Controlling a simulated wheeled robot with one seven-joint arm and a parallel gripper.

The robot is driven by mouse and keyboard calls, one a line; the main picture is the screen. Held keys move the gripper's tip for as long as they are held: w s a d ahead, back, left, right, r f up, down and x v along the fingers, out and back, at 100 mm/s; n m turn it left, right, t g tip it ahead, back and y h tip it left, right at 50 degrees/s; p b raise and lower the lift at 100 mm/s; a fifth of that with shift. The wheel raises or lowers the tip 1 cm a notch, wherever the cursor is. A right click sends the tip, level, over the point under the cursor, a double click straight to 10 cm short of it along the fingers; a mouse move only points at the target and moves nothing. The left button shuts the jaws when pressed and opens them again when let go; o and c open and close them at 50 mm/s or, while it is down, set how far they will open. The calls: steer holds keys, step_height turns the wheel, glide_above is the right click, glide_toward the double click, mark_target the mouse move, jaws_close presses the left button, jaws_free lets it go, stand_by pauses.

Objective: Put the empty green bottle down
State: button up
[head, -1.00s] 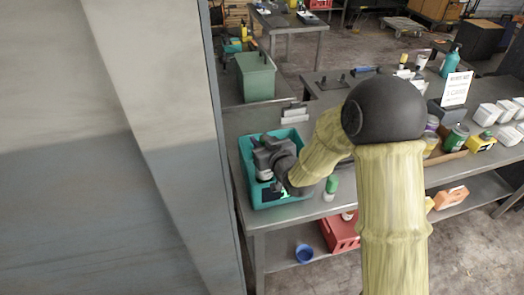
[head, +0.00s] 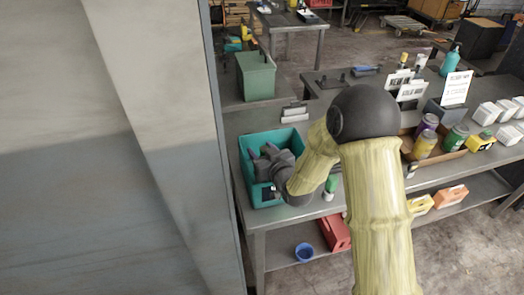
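My gripper (head: 262,164) is over the teal bin (head: 251,141) at the left end of the metal table. Its fingers are dark and small here, and I cannot tell whether they are open or shut, or whether they hold a bottle. A small green-topped container (head: 331,183) stands on the table just right of the bin, partly hidden by my arm. I cannot tell if it is the empty green bottle. A green can (head: 456,138) stands in a tray on the right, and a teal pump bottle (head: 450,62) stands farther back.
A grey wall panel (head: 165,120) fills the left side. A dark green bin (head: 256,76) stands behind the teal one. A sign (head: 456,88) and white boxes (head: 487,113) are at right. A red crate (head: 335,232) and blue cup (head: 304,252) are on the lower shelf.

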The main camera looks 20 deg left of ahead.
steer(key=shift+r, duration=0.1)
steer(key=b+v, duration=0.3)
steer(key=v, duration=0.9)
steer(key=shift+r, duration=0.1)
stand_by(0.5)
steer(key=d+f+m+g+h, duration=0.35)
steer(key=d+h, duration=0.45)
steer(key=d, duration=0.6)
steer(key=s+d+m+g+h, duration=0.2)
steer(key=s+d+m+g, duration=0.3)
steer(key=s+d, duration=0.6)
steer(key=shift+s+d+r+h, duration=0.35)
steer(key=shift+r+h, duration=0.05)
steer(key=shift+r, duration=0.05)
